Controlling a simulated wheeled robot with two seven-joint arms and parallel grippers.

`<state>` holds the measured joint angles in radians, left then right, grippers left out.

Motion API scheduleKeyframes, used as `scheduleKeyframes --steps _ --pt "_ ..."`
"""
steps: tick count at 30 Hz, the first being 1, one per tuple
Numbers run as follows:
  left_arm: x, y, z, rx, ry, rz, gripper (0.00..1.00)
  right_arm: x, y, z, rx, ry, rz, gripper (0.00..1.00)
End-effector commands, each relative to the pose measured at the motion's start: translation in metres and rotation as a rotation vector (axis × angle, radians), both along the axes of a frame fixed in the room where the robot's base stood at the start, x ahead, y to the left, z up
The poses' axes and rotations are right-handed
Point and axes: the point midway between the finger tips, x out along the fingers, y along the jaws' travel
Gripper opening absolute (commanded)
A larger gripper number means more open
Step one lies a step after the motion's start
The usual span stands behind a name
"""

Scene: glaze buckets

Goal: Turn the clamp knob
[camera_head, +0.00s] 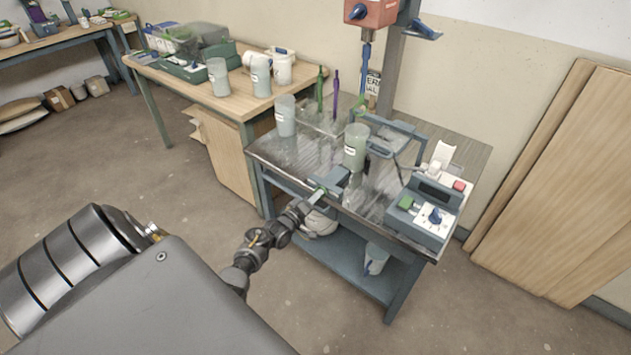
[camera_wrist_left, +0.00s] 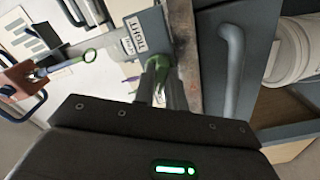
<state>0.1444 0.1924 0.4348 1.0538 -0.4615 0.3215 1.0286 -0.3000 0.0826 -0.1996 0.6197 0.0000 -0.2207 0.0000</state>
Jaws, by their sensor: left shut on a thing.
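The clamp (camera_head: 335,179) is a blue-grey block at the front edge of the metal-topped worktable. In the left wrist view its grey plate (camera_wrist_left: 153,27) carries a label that reads TIGHT. The clamp knob (camera_wrist_left: 162,64) is green and sits below the plate; most of it is hidden by my fingers. My left gripper (camera_head: 317,195) reaches the table's front edge from the left, and in the wrist view its fingers (camera_wrist_left: 158,80) are shut on the knob. My right gripper is out of view.
A grey-green bucket (camera_head: 356,148) stands behind the clamp, with another (camera_head: 285,116) further left. A control box (camera_head: 427,207) with a blue dial is at the right. A mixer head (camera_head: 371,12) hangs above. A wooden table (camera_head: 240,98) with several buckets stands behind left.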

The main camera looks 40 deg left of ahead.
Motion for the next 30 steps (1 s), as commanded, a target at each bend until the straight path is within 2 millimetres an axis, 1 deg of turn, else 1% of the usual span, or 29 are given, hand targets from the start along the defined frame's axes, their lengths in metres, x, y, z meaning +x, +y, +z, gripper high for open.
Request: scheduleKeyframes --steps 8,9,13,23,26,29,30 --pt "-0.001 0.0 -0.001 -0.003 0.002 0.0 0.0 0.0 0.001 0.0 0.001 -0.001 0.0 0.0" --pt "-0.001 0.0 -0.001 -0.003 0.002 0.0 0.17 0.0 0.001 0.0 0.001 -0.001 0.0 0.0" --pt "0.0 0.0 -0.001 -0.002 0.002 0.0 0.34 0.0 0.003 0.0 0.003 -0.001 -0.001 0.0" --pt "-0.002 0.0 0.0 -0.001 0.001 0.0 0.35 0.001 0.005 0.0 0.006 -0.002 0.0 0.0" --pt "-0.013 -0.001 -0.001 -0.001 0.002 0.0 0.35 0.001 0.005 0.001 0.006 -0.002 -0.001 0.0" --pt "-0.031 -0.002 -0.001 -0.002 0.004 0.0 0.35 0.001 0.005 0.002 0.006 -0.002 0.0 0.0" --pt "-0.039 -0.002 -0.002 -0.001 0.003 0.001 0.35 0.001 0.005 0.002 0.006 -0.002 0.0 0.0"
